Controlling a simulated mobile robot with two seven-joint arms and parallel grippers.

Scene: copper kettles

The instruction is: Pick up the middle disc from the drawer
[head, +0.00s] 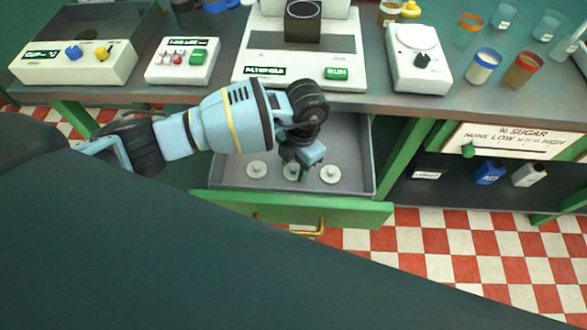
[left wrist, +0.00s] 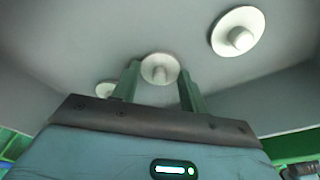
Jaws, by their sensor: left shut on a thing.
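The open drawer (head: 345,212) under the counter has a grey inside, a green front and a yellow handle. Three pale round discs with knobs lie in a row on its floor. The middle disc (head: 291,172) is partly hidden by my left gripper (head: 302,168), which points down into the drawer. In the left wrist view the middle disc (left wrist: 160,68) sits between the green fingers (left wrist: 160,88), which are shut on it. Whether it is clear of the drawer floor, I cannot tell. The left disc (head: 257,170) and right disc (head: 330,174) lie on either side, apart from the fingers.
Above the drawer, the counter holds a white machine with a RUN button (head: 337,73), a button box (head: 183,61), a knob box (head: 75,61) and a white scale-like device (head: 418,58). Jars (head: 483,67) stand at the right. A shelf with small bottles (head: 489,172) is right of the drawer.

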